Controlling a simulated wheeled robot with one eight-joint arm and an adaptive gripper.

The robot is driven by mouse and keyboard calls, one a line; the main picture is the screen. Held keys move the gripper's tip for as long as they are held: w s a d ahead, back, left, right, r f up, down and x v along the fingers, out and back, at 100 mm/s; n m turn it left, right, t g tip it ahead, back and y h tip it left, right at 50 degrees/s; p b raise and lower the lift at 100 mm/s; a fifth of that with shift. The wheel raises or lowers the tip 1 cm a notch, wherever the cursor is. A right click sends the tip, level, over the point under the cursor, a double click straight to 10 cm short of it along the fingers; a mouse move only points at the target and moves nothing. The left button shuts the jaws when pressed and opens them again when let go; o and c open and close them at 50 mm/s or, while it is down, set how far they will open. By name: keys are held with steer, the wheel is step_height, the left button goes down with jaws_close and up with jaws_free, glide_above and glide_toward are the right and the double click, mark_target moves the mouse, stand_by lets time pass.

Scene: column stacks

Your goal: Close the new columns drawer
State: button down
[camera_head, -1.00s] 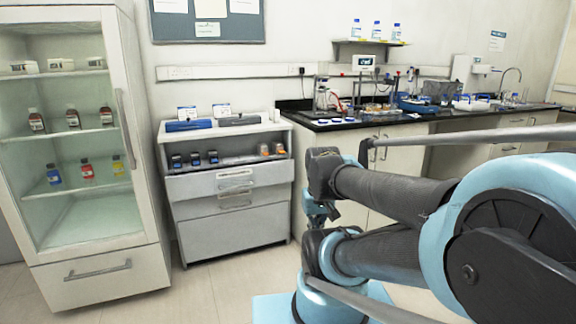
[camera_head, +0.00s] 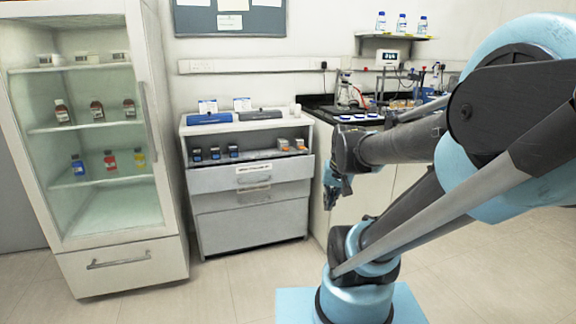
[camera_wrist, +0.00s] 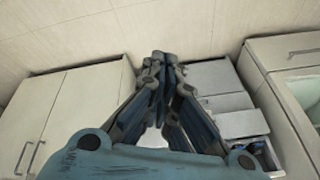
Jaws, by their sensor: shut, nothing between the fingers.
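A grey cabinet (camera_head: 252,216) with two stacked drawers stands between the fridge and the counter. Its upper drawer (camera_head: 215,180) has a handle and a small label, and its front seems to stand a little proud of the drawer below. How far it is out is hard to tell. My gripper (camera_head: 329,198) hangs to the right of the cabinet, apart from it, beside the counter. In the wrist view my gripper (camera_wrist: 160,62) has its fingers together, with nothing held. The cabinet (camera_wrist: 215,78) is seen tilted there, right of the fingers.
A glass-front fridge (camera_head: 95,150) with bottles stands left of the cabinet. The black-topped counter (camera_head: 375,205) with lab gear is to the right. Floor in front of the cabinet (camera_head: 240,285) is clear.

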mark_target(286, 161)
steer(key=w+a+r+m+t+y, duration=0.1)
steer(key=w+a+m+t, duration=0.2)
steer(key=w, duration=1.2)
steer(key=w+a+r+m+t+y, duration=0.1)
steer(key=w+a+m+t+y, duration=0.15)
steer(key=w, duration=1.35)
steer(key=w+a+f+m+t, duration=0.1)
steer(key=w+f, duration=0.3)
steer(key=w, duration=0.6)
steer(key=w+a+f+m+t, duration=0.2)
steer(key=w+f+m, duration=0.2)
steer(key=w, duration=0.6)
steer(key=w+a+f+m+t, duration=0.1)
steer(key=w+f+m, duration=0.2)
steer(key=w+f, duration=0.3)
steer(key=shift+w+a+f+t+h, duration=0.1)
steer(key=shift+w+a+t+h, duration=0.1)
steer(key=shift+w, duration=1.05)
steer(key=shift+w+a+f+t+h, duration=0.1)
steer(key=shift+w+a, duration=0.05)
steer(key=shift+w, duration=1.05)
steer(key=shift+w+a, duration=0.2)
steer(key=shift+w, duration=0.55)
